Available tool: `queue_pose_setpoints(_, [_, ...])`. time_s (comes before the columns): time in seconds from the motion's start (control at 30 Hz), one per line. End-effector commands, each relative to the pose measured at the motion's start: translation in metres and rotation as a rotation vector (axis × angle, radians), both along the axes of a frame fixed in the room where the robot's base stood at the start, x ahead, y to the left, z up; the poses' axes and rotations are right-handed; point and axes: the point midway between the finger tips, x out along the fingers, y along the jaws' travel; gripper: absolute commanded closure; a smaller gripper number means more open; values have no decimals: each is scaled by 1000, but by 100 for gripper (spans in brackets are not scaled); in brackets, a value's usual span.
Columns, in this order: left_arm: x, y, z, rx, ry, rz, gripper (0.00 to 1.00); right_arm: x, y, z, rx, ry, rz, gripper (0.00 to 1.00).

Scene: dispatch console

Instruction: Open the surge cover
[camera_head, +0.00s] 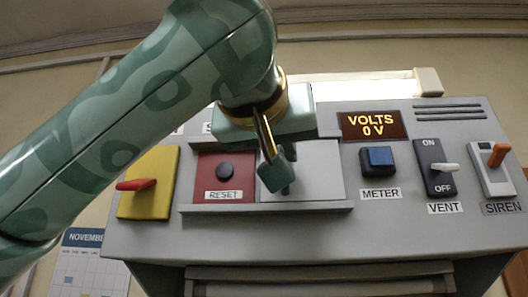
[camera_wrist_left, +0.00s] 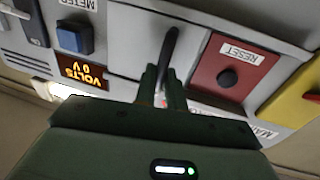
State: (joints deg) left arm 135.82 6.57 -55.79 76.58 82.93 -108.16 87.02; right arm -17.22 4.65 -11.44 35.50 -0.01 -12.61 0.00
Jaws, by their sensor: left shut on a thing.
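The surge cover is taken to be the plain light-grey panel (camera_head: 322,184) in the middle of the console; its label is mostly hidden behind my arm. It stands to the right of a red panel with a dark RESET button (camera_head: 224,171), which is uncovered. My left gripper (camera_head: 277,172) is at the cover's left part, shut on its dark handle. In the left wrist view, turned upside down, the handle (camera_wrist_left: 170,45) runs up from between the fingers (camera_wrist_left: 164,88), and the cover (camera_wrist_left: 135,38) lies behind it. My right gripper is not in view.
A yellow plate with a red lever (camera_head: 136,184) is at the left. To the right are the VOLTS display (camera_head: 373,125) reading 0 V, the blue METER button (camera_head: 378,158), the VENT switch (camera_head: 436,167) and the SIREN switch (camera_head: 493,165). A grey ledge (camera_head: 265,208) runs below the cover.

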Motion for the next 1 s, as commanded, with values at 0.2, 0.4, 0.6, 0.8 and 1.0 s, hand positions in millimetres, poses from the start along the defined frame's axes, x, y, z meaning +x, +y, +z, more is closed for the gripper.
queue_pose_setpoints(0.2, [0, 1, 1, -1, -2, 2, 75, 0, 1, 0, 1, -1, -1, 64])
queue_pose_setpoints(0.4, [0, 1, 0, -1, -1, 1, 67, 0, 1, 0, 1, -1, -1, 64])
queue_pose_setpoints(0.6, [-5, 2, -1, -1, -1, 0, 67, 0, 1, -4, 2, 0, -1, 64])
queue_pose_setpoints(0.8, [-43, 11, -5, -3, -4, 1, 67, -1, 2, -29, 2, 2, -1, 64])
queue_pose_setpoints(1.0, [-97, 24, -5, -2, -5, 1, 67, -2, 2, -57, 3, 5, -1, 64])
